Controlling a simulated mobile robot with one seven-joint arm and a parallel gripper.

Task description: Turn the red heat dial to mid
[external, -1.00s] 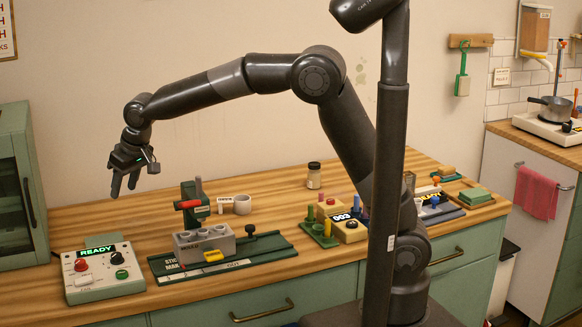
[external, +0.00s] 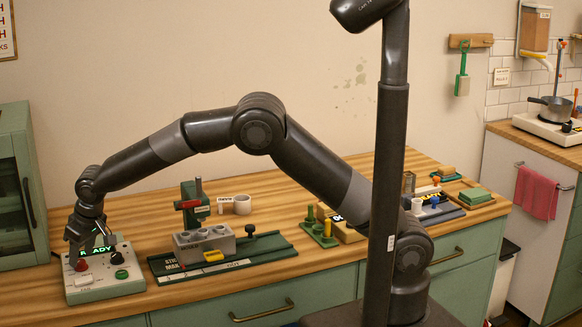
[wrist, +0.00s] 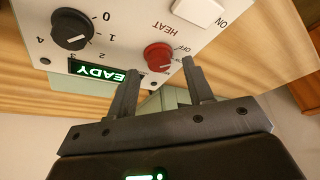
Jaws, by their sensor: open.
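The red heat dial (wrist: 158,57) is on the white control panel (wrist: 110,15), beside the HEAT label and an OFF mark. It also shows in the external view (external: 81,265) on the panel at the table's left end. My gripper (wrist: 160,75) is open, with one finger on each side of the dial in the picture and nothing between them. I cannot tell whether the fingertips touch the dial. In the external view my gripper (external: 88,248) is low over the panel's back edge, partly covering the READY display.
A black numbered dial (wrist: 72,29), a lit READY display (wrist: 97,74) and a white ON switch (wrist: 199,10) share the panel. A green cabinet (external: 20,190) stands to its left. A green rig with a grey block (external: 205,243) stands to its right.

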